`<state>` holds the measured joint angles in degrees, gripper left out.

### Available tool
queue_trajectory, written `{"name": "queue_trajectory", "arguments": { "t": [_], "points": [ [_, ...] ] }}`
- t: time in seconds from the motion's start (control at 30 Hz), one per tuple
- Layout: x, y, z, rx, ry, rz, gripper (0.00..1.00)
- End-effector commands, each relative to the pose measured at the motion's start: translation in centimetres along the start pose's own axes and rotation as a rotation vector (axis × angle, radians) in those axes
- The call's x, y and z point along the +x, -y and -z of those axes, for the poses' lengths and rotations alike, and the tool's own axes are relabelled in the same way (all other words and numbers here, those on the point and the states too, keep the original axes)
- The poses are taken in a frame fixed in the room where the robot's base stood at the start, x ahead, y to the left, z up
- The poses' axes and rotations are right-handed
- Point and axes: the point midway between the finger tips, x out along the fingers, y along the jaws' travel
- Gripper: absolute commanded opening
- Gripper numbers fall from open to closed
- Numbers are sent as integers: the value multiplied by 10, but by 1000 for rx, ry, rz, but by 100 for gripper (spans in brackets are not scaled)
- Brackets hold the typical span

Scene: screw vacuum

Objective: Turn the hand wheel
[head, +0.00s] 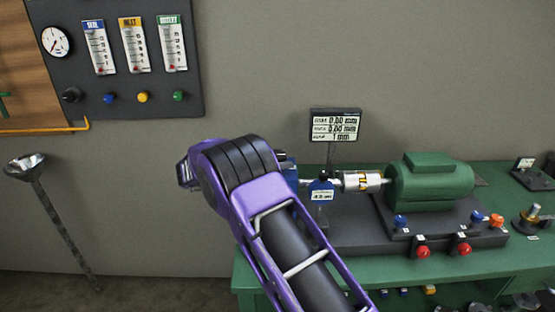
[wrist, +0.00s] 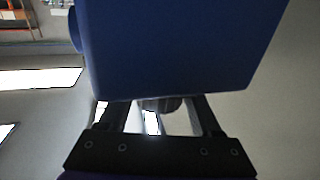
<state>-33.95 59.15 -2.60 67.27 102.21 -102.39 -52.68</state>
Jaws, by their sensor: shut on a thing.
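In the wrist view, my gripper (wrist: 152,110) has its two dark fingers reaching up to a large blue block (wrist: 180,45). A small dark round part (wrist: 160,104) shows between the fingers, below the block's edge, and the gripper is shut on it. The fingertips are partly hidden by the block. I cannot tell whether the dark part belongs to the hand wheel. In the head view, my purple arm hides the gripper and the left end of the machine. No hand wheel is clearly visible there. A silver shaft coupling (head: 362,181) joins the green motor (head: 432,182).
The machine stands on a green bench (head: 270,263). A small blue unit (head: 320,191) and a display (head: 335,126) stand near my arm. A gauge panel (head: 125,85) hangs on the wall, and a funnel on a pole (head: 25,168) stands left.

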Motion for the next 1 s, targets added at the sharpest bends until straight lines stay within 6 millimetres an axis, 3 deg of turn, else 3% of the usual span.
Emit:
{"name": "queue_trajectory", "arguments": {
  "t": [0.37,0.4,0.57,0.87,1.0],
  "points": [
    [3,0,3,4,-7,-7,10],
    [3,0,3,4,-7,-7,69],
    [2,0,2,3,-5,-6,95],
    [0,0,1,2,-3,-4,95],
    [-14,1,0,2,-1,-1,95]
  ]
}}
